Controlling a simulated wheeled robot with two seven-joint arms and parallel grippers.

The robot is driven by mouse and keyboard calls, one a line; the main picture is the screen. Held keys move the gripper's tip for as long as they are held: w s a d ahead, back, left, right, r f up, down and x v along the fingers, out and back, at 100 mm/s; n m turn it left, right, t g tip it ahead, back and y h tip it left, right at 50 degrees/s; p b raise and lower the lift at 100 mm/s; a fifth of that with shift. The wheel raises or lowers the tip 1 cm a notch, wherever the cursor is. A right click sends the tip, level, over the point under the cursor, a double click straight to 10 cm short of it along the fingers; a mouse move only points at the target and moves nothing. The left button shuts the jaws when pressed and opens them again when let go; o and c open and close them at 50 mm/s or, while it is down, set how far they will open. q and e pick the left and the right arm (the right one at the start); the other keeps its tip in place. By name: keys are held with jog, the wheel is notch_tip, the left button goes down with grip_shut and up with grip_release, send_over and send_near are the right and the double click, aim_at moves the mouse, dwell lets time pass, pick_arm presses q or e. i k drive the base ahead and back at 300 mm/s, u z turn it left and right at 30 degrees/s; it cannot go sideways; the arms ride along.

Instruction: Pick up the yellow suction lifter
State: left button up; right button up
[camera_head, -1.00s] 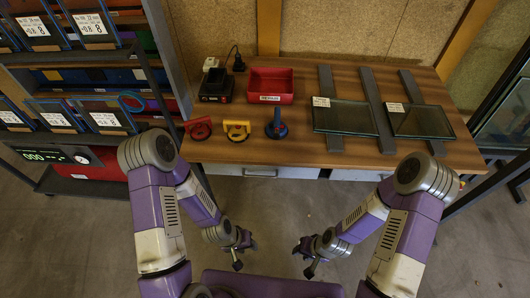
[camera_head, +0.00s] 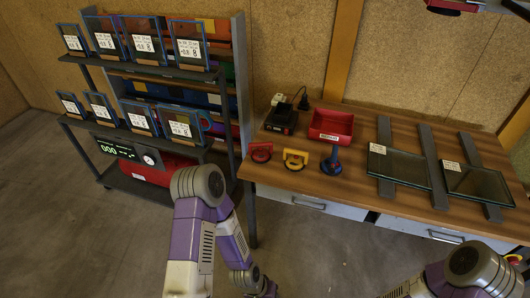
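The yellow suction lifter (camera_head: 295,159) stands on the wooden table (camera_head: 350,180) near its front edge, between a red suction lifter (camera_head: 260,152) on its left and a blue one (camera_head: 331,165) on its right. My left arm hangs in front of the table, below and left of the yellow lifter. The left gripper is at the bottom edge of the picture, and its fingers cannot be made out. My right arm shows at the bottom right, and its gripper is out of the picture. Nothing touches the yellow lifter.
A red bin (camera_head: 331,125) and a black charger (camera_head: 282,118) stand behind the lifters. Glass panes (camera_head: 399,167) lie on dark bars at the right of the table. A shelf (camera_head: 165,75) with framed panes stands left of the table. Floor in front is clear.

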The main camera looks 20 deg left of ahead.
aim_at(296, 158)
jog(key=u, duration=0.9)
jog(key=i, duration=1.1)
jog(key=u, duration=0.25)
